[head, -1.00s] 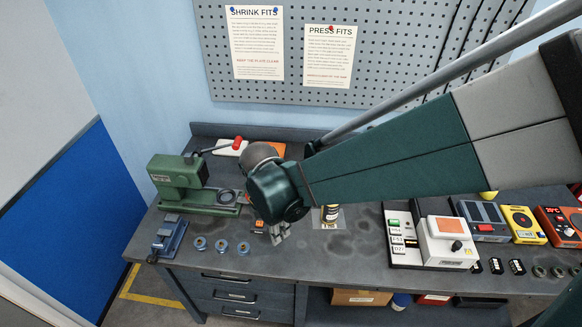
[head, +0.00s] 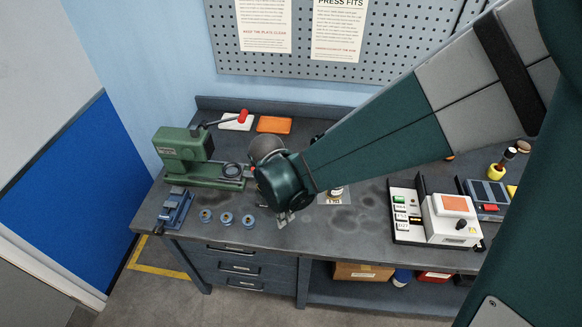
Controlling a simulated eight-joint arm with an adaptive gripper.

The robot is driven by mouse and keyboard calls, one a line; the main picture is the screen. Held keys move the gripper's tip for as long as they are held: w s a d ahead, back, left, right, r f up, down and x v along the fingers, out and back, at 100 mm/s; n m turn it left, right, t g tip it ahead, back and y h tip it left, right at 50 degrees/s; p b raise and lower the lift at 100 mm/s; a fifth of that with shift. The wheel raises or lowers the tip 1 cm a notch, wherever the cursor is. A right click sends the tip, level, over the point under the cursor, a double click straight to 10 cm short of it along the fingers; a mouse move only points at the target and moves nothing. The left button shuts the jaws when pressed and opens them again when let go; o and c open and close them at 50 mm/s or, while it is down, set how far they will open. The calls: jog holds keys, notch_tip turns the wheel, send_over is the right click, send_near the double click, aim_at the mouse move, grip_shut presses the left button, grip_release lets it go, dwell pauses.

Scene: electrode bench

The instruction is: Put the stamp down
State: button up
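My gripper (head: 286,219) is low over the front middle of the bench, right of several small blue rings. Its wrist hides most of it; only grey fingertips show below, close to the bench top. I cannot tell whether they are open or shut, or whether they hold the stamp. No stamp can be made out for sure. Behind the wrist, to its right, a partly hidden small item (head: 336,190) stands on a pale labelled card (head: 334,201).
A green press (head: 185,156) and a blue vise (head: 175,209) stand at the left. An orange pad (head: 274,125) lies at the back. A white device (head: 452,219) and a grey-blue box (head: 484,197) stand right.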

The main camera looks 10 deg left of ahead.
jog(key=shift+f, duration=2.05)
jog(key=shift+f+b, duration=0.15)
jog(key=shift+b, duration=0.25)
jog(key=o, duration=0.9)
jog(key=shift+c, duration=0.2)
notch_tip(320, 180, up, 12)
jog(key=s+p, duration=0.1)
jog(key=shift+a+p, duration=0.35)
jog(key=shift+a, duration=0.1)
jog(key=shift+d+r, duration=0.1)
jog(key=shift+r, duration=0.1)
